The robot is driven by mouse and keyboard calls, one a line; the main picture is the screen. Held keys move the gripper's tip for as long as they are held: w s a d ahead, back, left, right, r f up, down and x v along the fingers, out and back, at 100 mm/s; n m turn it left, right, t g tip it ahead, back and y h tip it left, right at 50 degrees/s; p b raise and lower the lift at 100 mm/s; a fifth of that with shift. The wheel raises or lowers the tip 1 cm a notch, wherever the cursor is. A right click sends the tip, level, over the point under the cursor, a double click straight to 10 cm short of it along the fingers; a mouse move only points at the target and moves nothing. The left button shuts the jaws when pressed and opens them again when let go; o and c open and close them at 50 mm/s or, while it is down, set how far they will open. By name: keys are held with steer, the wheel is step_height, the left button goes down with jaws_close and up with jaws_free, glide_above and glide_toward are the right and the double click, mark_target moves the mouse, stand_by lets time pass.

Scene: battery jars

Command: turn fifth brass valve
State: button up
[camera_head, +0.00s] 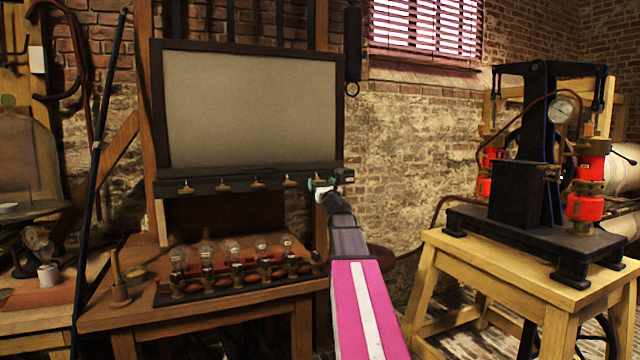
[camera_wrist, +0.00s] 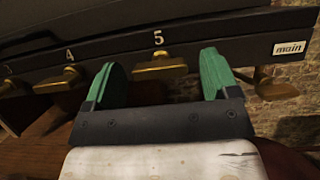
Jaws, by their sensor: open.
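The fifth brass valve (camera_wrist: 160,67) sits below the label "5" on the black rail (camera_wrist: 205,40) in the wrist view. Its handle lies about level. My gripper (camera_wrist: 159,64) is open, with one green finger to the left of this valve and one to the right. Gaps show between the handle and both fingers. In the head view my gripper (camera_head: 325,184) is at the right end of the rail, under the grey panel (camera_head: 250,108). It largely hides the fifth valve there.
The fourth valve (camera_wrist: 64,80) is left of my gripper, and a brass handle (camera_wrist: 266,85) by the "main" label is right. Several glass bulbs (camera_head: 261,247) stand on the wooden bench (camera_head: 230,314) below. A press (camera_head: 535,150) on a wooden stand is at right.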

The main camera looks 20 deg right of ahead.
steer(key=shift+x, duration=0.85)
steer(key=c, duration=0.9)
